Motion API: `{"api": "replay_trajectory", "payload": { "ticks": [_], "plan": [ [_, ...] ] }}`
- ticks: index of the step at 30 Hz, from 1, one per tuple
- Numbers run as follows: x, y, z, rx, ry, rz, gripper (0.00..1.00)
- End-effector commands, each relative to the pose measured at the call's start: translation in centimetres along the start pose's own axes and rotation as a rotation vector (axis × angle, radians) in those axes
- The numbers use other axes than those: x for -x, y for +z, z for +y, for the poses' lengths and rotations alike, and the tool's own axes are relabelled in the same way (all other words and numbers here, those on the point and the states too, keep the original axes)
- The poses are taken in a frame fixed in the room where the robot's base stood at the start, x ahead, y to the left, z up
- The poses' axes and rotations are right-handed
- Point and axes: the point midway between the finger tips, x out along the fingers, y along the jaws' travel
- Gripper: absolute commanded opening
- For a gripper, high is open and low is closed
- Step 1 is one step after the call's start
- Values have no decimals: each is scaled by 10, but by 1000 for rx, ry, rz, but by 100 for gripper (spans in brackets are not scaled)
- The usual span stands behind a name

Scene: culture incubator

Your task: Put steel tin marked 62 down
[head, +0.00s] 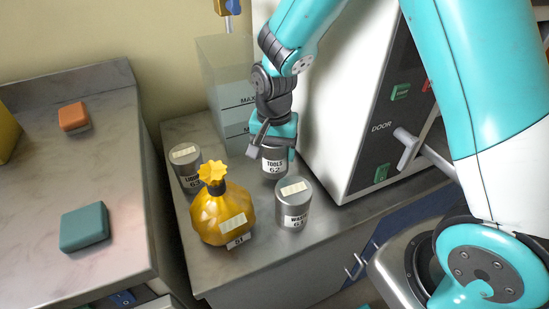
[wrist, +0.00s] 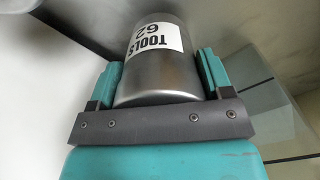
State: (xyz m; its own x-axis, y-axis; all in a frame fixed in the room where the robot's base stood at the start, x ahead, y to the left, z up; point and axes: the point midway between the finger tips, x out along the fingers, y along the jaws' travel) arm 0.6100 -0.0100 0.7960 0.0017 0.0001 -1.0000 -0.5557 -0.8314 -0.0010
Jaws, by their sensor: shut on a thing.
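The steel tin marked 62 (head: 274,162), with a white label reading TOOLS 62, is upright at the back of the grey counter (head: 255,258). My gripper (head: 273,135) is shut on the tin from above. In the wrist view the tin (wrist: 158,62) sits between the two teal fingers of my gripper (wrist: 158,82). My fingers hide its top in the head view. I cannot tell whether its base touches the counter.
A steel tin marked 61 (head: 293,208), a yellow bottle marked 51 (head: 218,214) and another steel tin (head: 186,170) stand close by. A clear tank (head: 226,85) is behind. The white incubator (head: 335,110) stands right. The left counter holds an orange block (head: 73,116) and a teal block (head: 84,228).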

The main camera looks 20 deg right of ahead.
Motion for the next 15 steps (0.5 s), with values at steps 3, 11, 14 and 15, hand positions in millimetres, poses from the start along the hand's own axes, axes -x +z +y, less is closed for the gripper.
{"api": "replay_trajectory", "payload": {
  "ticks": [3, 11, 14, 15],
  "plan": [
    [-22, 0, 0, 0, 3, -3, 41],
    [-25, 0, 0, 0, 0, 0, 41],
    [-27, 0, 0, 0, 0, 0, 41],
    [-29, 0, 0, 0, 0, 0, 41]
  ]
}}
